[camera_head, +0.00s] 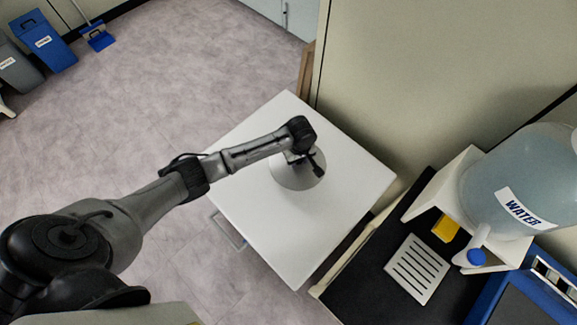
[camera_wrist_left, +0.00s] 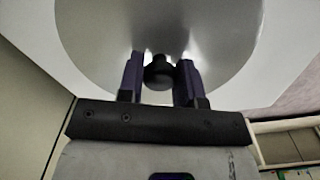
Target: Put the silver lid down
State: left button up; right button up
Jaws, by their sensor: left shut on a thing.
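The silver lid (camera_head: 296,179) is a round, shiny disc over the white table top (camera_head: 255,225). My left gripper (camera_head: 303,160) is above it in the head view and hides part of it. In the left wrist view the lid (camera_wrist_left: 100,40) fills the upper middle, with a dark round knob (camera_wrist_left: 160,73) at its near side. The left gripper's two fingers (camera_wrist_left: 160,80) stand on either side of the knob and are shut on it. I cannot tell whether the lid touches the table. My right gripper is not in view.
A black counter (camera_head: 370,275) at the right holds a slotted plate (camera_head: 417,268), a yellow item (camera_head: 445,228) and a large water jug (camera_head: 520,180). A beige wall stands behind the table. Blue (camera_head: 45,42) and grey bins are far left. The white table is clear around the lid.

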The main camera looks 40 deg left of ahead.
aim_at(289, 167)
pick_arm(q)
jog(key=s+a+f, duration=0.1)
jog(key=a+f, duration=0.1)
jog(key=shift+s+a, duration=0.3)
jog(key=shift+s, duration=0.1)
jog(key=shift+f+b, duration=0.6)
jog(key=shift+f, duration=1.4)
jog(key=o, duration=1)
jog(key=shift+f, duration=0.1)
